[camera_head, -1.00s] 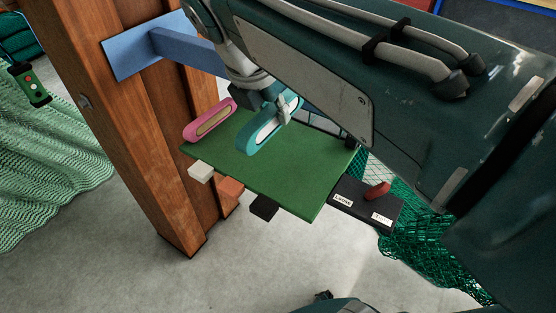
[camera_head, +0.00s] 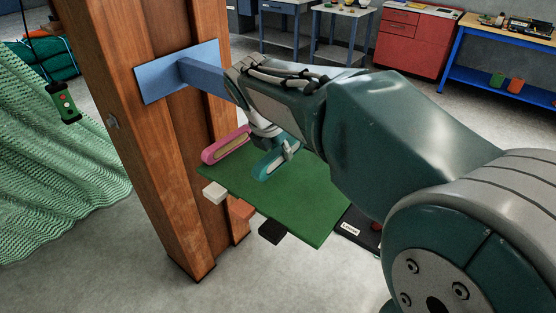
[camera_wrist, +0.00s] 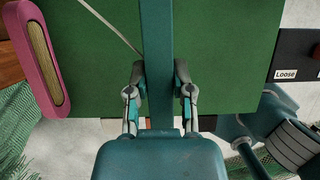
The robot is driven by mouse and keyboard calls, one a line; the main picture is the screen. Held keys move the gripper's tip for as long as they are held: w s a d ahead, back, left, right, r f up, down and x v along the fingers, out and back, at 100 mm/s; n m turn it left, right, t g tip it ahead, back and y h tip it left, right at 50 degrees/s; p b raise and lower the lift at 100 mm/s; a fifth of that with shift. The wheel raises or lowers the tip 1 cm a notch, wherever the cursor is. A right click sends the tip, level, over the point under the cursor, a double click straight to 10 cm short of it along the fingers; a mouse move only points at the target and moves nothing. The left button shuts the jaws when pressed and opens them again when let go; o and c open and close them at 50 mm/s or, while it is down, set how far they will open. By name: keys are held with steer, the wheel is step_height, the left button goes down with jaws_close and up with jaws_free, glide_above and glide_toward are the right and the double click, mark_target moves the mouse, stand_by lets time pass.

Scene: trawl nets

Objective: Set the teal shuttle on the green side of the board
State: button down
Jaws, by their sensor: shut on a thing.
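The teal shuttle (camera_head: 270,167) is held in my gripper (camera_head: 286,152) over the back part of the green board (camera_head: 290,205). In the wrist view the shuttle (camera_wrist: 157,45) stands edge-on as a teal bar between the two fingertips of my gripper (camera_wrist: 159,80). The green surface (camera_wrist: 225,45) lies beneath it; I cannot tell whether the shuttle touches it. A pink shuttle (camera_head: 226,145) with a tan middle sits at the board's left edge; it also shows in the wrist view (camera_wrist: 38,55). My arm hides the board's back right part.
A dark panel (camera_head: 346,238) with a "Loose" label adjoins the board's right side. A wooden post (camera_head: 150,130) with a blue bracket (camera_head: 180,72) stands left of it. White, orange and black blocks show at the front edge. Green netting (camera_head: 60,165) hangs at left.

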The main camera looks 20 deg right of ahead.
mark_target(282, 170)
steer(key=shift+w+f, duration=0.55)
steer(key=shift+f, duration=0.1)
steer(key=shift+w+f, duration=0.2)
steer(key=shift+f, duration=1.55)
steer(key=c, duration=0.5)
jaws_free()
